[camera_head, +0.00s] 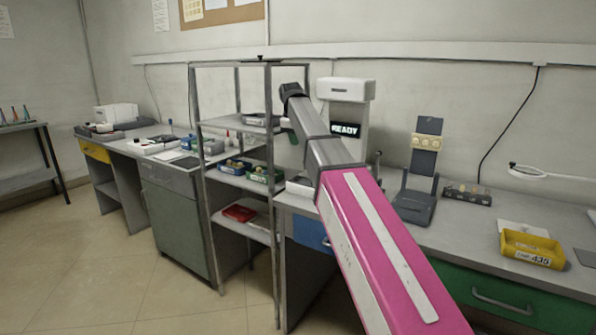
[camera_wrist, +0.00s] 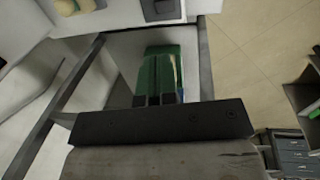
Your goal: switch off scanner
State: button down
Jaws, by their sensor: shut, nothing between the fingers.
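The likely scanner is a white machine (camera_head: 346,90) with a dark display reading READY (camera_head: 346,130), standing on the bench against the wall in the head view. Its lower part is partly hidden by my arm, and I cannot make out a switch. My gripper (camera_head: 292,128) is mostly hidden behind my wrist, beside the rack and left of the machine. In the wrist view, my gripper (camera_wrist: 161,75) shows green fingers together, with nothing between them. Pale machine parts at the top left of that view may belong to the scanner; I cannot tell.
A grey metal rack (camera_head: 205,165) with bins stands close to the left of my gripper. A grey stand with beige parts (camera_head: 427,141) and a yellow bin (camera_head: 532,248) are on the right bench. Open floor (camera_head: 125,265) lies at the left.

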aim_at(299, 177)
jog(key=f, duration=0.4)
jog(key=w+f, duration=0.1)
jog(key=f, duration=0.4)
jog(key=w+d+f, duration=0.1)
jog(key=f, duration=0.4)
jog(key=shift+d, duration=0.1)
jog(key=shift+s, duration=0.1)
